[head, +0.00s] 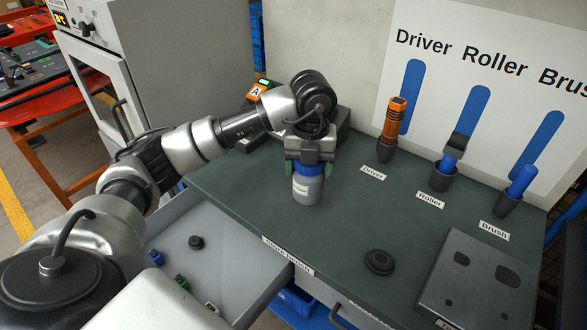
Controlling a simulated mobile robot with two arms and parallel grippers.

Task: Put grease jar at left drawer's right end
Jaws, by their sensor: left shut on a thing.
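The grease jar (307,189) is a grey jar with a blue lid and a white label. It is upright at the left part of the dark green bench top in the head view. My left gripper (308,168) comes down from above and is shut on it, its green-padded fingers on either side of the lid. I cannot tell whether the jar's base touches the bench. The left drawer (232,268) is pulled open below the bench's left edge. Its near part is hidden by my left arm. My right gripper is not in view.
In the drawer lie a black round piece (196,242), a blue piece (156,257) and a green piece (182,282). On the bench (330,235) are a black disc (379,262), a grey box (482,283), and holders with a driver (393,125), roller (450,155) and brush (518,185).

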